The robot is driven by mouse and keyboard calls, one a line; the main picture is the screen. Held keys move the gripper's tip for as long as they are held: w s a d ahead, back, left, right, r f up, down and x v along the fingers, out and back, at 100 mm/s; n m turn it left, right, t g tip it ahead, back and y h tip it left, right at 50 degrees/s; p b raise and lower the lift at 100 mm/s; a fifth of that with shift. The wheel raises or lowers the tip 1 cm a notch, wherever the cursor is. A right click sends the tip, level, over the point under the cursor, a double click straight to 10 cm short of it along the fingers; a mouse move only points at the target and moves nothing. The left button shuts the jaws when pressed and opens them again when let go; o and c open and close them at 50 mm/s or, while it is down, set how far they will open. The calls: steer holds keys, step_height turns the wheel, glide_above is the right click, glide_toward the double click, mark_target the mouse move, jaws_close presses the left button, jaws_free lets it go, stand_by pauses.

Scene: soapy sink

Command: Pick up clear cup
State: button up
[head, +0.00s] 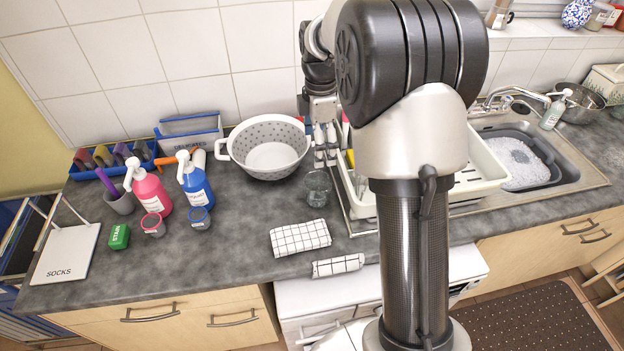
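A clear cup (318,188) stands upright on the dark grey counter, between the white colander and the dish rack. It is see-through, so its outline is faint. My gripper (325,160) points down just above and behind the cup in the picture, apart from it as far as I can tell. Its two fingers show a gap between them, with nothing seen in it. My own arm covers part of the counter and dish rack to the right.
A white colander (272,150) stands close left of the cup. A white dish rack (478,172) is to the right, beside the sink (545,165). A folded checked cloth (300,237) lies in front. Pink (149,188) and blue (196,186) bottles stand further left.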

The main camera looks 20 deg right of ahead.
mark_target(318, 189)
step_height(318, 189, down, 18)
steer(key=b, duration=0.6)
steer(key=shift+w+r, duration=0.1)
steer(key=shift+r, duration=0.25)
steer(key=c, duration=1.3)
